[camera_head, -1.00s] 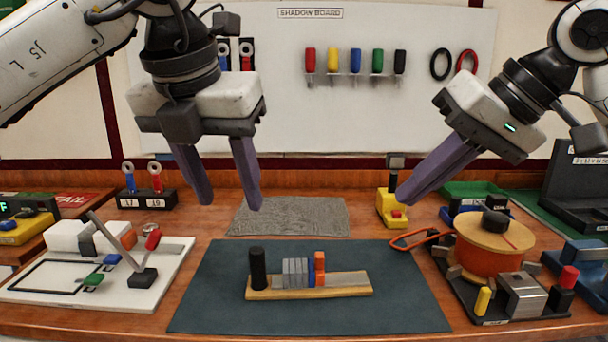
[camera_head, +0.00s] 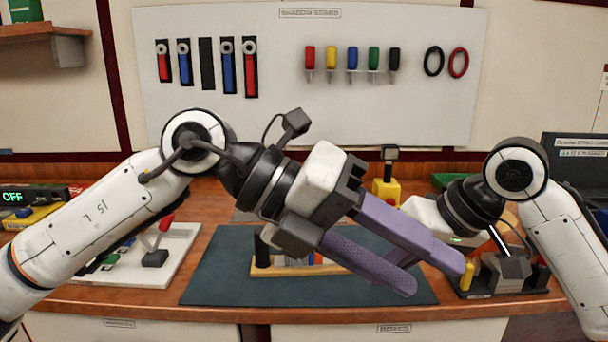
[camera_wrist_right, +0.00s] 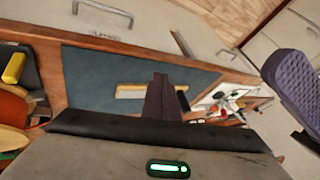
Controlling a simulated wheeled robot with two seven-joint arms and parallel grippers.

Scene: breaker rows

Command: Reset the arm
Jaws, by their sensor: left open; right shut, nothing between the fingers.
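My left gripper (camera_head: 436,275) reaches across the front of the bench in the head view, its two purple fingers apart and empty, pointing right and slightly down. A purple finger of my left gripper (camera_wrist_right: 292,85) shows at the right of that view, apart from my right fingers. The wooden breaker strip (camera_head: 262,271) lies on the dark mat (camera_head: 225,270), mostly hidden behind my left gripper.
A white board (camera_head: 185,245) with a lever stands left of the mat. A yellow block (camera_head: 384,190) stands behind the mat. A yellow cylinder (camera_head: 467,272) stands right, near my left fingertips. The shadow board (camera_head: 300,120) hangs on the back wall.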

